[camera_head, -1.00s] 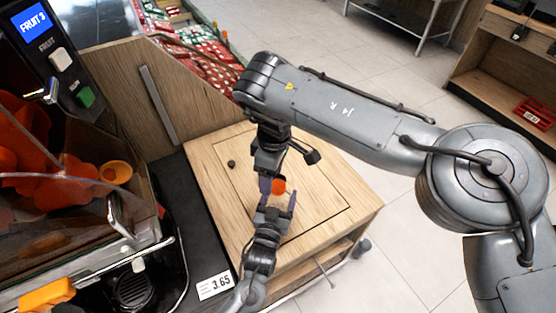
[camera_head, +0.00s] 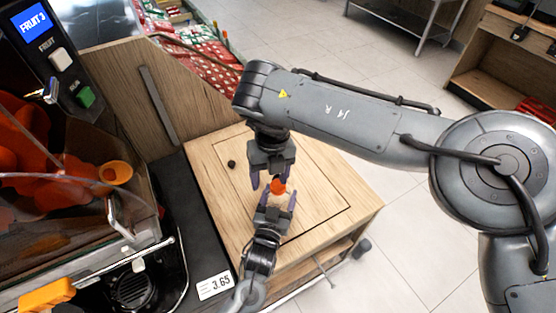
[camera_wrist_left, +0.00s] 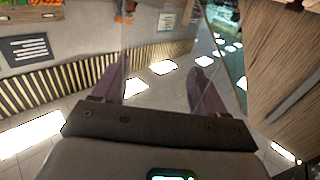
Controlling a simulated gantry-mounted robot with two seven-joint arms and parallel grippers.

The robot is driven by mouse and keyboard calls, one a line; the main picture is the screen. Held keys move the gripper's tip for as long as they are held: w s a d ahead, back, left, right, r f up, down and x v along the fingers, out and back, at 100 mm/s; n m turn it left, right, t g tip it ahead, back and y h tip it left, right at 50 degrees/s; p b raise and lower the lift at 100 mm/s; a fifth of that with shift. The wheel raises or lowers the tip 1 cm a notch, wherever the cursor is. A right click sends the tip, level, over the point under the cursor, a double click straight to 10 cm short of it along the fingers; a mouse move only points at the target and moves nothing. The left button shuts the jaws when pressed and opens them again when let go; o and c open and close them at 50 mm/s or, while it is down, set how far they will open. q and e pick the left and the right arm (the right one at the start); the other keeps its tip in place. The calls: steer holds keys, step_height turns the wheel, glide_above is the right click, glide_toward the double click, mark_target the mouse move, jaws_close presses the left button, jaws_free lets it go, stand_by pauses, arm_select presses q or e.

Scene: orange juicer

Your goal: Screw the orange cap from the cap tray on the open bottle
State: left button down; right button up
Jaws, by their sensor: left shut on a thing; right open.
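The orange cap (camera_head: 279,187) shows in the head view between the two grippers, apparently at the top of the bottle. I cannot tell how firmly it sits there. The bottle is clear and hard to make out; its see-through wall (camera_wrist_left: 160,65) shows between the left fingers in the left wrist view. My left gripper (camera_head: 277,200) comes from below in the head view and is shut on the bottle. My right gripper (camera_head: 272,182) is above it, with its fingers apart on either side of the cap. I cannot make out the cap tray.
The wooden cabinet top (camera_head: 320,205) around the grippers is mostly clear. A small dark round piece (camera_head: 231,164) lies on it. The juicer (camera_head: 60,200) stands at the left, and a price tag (camera_head: 214,285) is at the cabinet's front left.

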mark_target(278, 185)
steer(key=shift+w+d+r+n, duration=0.15)
steer(key=shift+r+n, duration=0.1)
steer(key=shift+n, duration=0.55)
steer(key=shift+w+d+r+n+t+h, duration=0.2)
steer(key=shift+w+d+r, duration=0.05)
steer(key=shift+d+r, duration=0.2)
steer(key=shift+w+d+r+n+t+h, duration=0.25)
steer(key=shift+d+r, duration=0.1)
steer(key=shift+r, duration=0.1)
steer(key=shift+w+r, duration=0.2)
steer(key=shift+r, duration=0.4)
steer(key=shift+f, duration=4.05)
steer(key=shift+c, duration=0.3)
steer(key=c, duration=1)
steer(key=shift+m, duration=0.95)
steer(key=o, duration=1.1)
